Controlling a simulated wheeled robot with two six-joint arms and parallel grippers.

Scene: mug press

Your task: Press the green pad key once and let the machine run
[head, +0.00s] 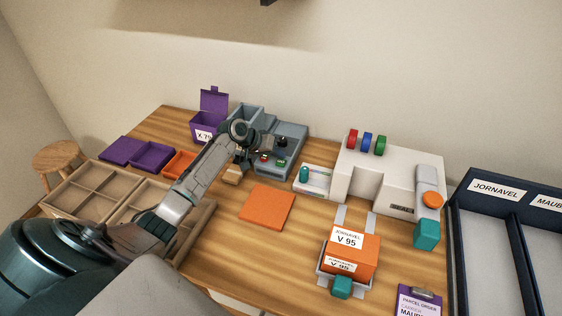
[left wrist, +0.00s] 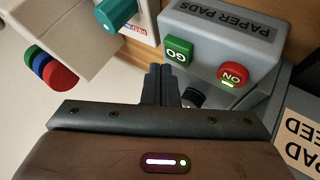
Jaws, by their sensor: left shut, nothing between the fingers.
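The grey pad machine (head: 284,151) stands at the back middle of the table. Its green key (head: 281,162) sits beside a red key (head: 265,157). In the left wrist view the green key (left wrist: 179,50) reads GO, and the red key (left wrist: 233,72) reads ON with a small lit green light beneath it. My left gripper (head: 249,160) is beside the keys at the machine's front left. Its closed, empty fingers (left wrist: 160,72) show just below the green key in the left wrist view; whether they touch it I cannot tell. My right gripper is not in view.
A white machine (head: 405,177) with red, blue and green knobs stands right of the pad machine. An orange box (head: 352,252) stands before it. An orange mat (head: 267,207) lies in front. Purple containers and brown trays (head: 90,190) are at left.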

